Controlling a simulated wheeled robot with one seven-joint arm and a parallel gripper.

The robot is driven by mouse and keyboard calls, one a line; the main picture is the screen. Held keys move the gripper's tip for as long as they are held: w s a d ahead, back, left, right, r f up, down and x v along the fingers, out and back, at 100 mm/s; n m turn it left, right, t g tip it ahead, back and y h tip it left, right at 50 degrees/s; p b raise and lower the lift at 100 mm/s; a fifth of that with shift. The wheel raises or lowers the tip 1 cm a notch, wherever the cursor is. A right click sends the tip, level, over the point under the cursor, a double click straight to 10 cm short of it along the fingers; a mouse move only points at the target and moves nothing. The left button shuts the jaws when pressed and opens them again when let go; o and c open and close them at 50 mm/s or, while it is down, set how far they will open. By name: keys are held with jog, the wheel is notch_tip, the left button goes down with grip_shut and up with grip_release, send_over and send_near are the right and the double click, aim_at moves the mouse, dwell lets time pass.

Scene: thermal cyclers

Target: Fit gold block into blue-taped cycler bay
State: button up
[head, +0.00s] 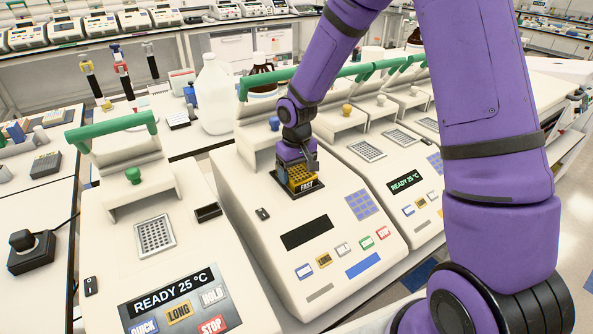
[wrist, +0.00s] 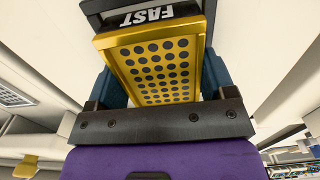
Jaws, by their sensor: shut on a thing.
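The gold block (head: 302,177), with rows of dark holes and a black FAST label, is at the bay of the middle cycler (head: 250,200). In the wrist view the block (wrist: 158,70) sits between the fingers of my gripper (wrist: 160,84), which is shut on it. In the head view my gripper (head: 297,160) points down over the bay. The dark bay rim (head: 312,190) shows around the block's near side; how deep the block sits I cannot tell. Blue tape (head: 363,265) is on this cycler's front. Its lid is raised and its display (head: 307,233) is dark.
A left cycler (head: 110,230) and a right cycler (head: 400,165) stand close by, both with lit READY displays. A raised green lid handle (head: 265,82) is behind my gripper. A white jug (head: 214,95) stands on the bench behind.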

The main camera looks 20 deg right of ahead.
aim_at(297, 172)
dwell(0.3)
jog(key=o, duration=1.2)
jog(key=shift+f, duration=0.1)
jog(key=shift+o, duration=0.2)
jog(key=s+d+r+t, duration=0.1)
jog(key=s+r, duration=0.3)
jog(key=r, duration=0.7)
jog(key=s+d+r, duration=0.1)
jog(key=s+r, duration=0.2)
jog(key=r, duration=0.7)
jog(key=s+d+r+t, duration=0.1)
jog(key=s+r, duration=0.2)
jog(key=s, duration=0.4)
jog(key=s+d+r+m+t, duration=0.1)
jog(key=s+d+r, duration=0.1)
jog(key=s, duration=0.5)
jog(key=s+d+r+m+t, duration=0.1)
jog(key=s+r, duration=0.3)
jog(key=s, duration=0.4)
jog(key=shift+d+t, duration=0.45)
jog(key=shift+t, duration=0.15)
